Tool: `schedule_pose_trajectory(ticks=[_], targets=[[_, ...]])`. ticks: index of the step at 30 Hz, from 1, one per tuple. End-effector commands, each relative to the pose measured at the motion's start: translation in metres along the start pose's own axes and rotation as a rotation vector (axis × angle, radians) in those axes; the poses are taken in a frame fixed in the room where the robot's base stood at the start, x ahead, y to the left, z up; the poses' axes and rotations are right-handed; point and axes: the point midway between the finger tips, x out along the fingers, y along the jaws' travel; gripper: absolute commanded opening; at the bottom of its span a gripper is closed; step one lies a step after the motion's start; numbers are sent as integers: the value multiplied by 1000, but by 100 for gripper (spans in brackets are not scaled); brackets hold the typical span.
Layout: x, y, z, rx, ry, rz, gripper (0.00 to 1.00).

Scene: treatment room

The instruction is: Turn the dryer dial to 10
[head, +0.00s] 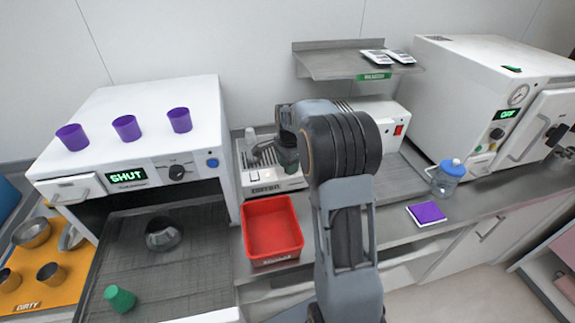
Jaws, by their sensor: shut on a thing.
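A low grey-and-white unit (265,187) stands on the counter at the middle, left of my arm. I take it to be the dryer, but its front label is too small to read surely. My gripper (287,160) points down over the right part of this unit's front. It is shut on what seems to be the dryer dial, which the fingers and wrist mostly hide. The dial's setting cannot be read. A small pale panel (254,177) lies left of the gripper.
A red bin (272,230) stands in front of the unit. A white machine (150,130) reading SHUT, with purple cups on top and an extended rack (200,255), is at left. At right are a white machine (470,100) reading OFF, a blue-capped jar (449,178) and a purple pad (427,212).

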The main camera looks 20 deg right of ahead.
Motion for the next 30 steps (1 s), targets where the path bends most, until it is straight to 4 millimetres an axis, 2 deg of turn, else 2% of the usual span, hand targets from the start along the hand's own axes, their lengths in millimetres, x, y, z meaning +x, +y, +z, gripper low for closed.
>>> schedule_pose_trajectory(ticks=[11, 12, 19, 20, 26, 30], targets=[[-2, -2, 0, 3, 2, -8, 9], [-2, -2, 0, 3, 2, -8, 34], [-1, -1, 0, 4, 1, -5, 56], [-1, -1, -1, 4, 1, -4, 58], [-1, 0, -1, 5, 1, -3, 58], [-8, -1, -1, 5, 2, -4, 58]])
